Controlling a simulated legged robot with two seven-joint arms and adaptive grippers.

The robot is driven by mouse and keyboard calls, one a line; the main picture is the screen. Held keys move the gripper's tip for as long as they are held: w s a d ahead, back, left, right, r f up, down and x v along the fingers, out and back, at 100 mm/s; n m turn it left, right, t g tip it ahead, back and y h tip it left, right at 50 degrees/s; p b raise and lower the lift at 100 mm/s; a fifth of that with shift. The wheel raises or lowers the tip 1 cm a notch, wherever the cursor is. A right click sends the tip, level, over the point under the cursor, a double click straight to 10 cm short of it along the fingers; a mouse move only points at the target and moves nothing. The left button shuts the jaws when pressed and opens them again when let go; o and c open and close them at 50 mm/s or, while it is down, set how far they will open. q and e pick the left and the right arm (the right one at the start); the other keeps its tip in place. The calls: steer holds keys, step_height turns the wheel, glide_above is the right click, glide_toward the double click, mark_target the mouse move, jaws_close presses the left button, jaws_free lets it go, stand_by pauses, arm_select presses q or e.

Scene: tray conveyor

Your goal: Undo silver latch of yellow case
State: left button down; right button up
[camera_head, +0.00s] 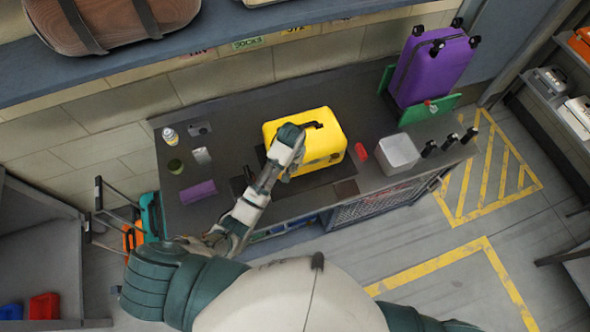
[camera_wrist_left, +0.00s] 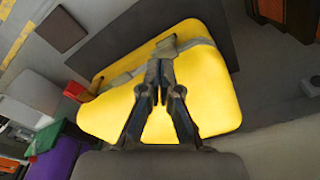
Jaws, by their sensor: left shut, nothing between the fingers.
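I cannot make out the silver latch clearly. My right gripper is out of view.
A grey box (camera_head: 397,153) and a small red object (camera_head: 360,151) stand right of the case. A purple suitcase (camera_head: 432,65) stands at the back right. A purple block (camera_head: 198,192) and a spray can (camera_head: 169,134) are at the left.

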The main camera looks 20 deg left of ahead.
mark_target(293, 171)
arm_select(q)
steer(key=f, duration=0.2)
steer(key=shift+a+f, duration=0.3)
steer(key=shift+f, duration=0.45)
steer(key=shift+w, duration=0.1)
steer(key=shift+d, duration=0.15)
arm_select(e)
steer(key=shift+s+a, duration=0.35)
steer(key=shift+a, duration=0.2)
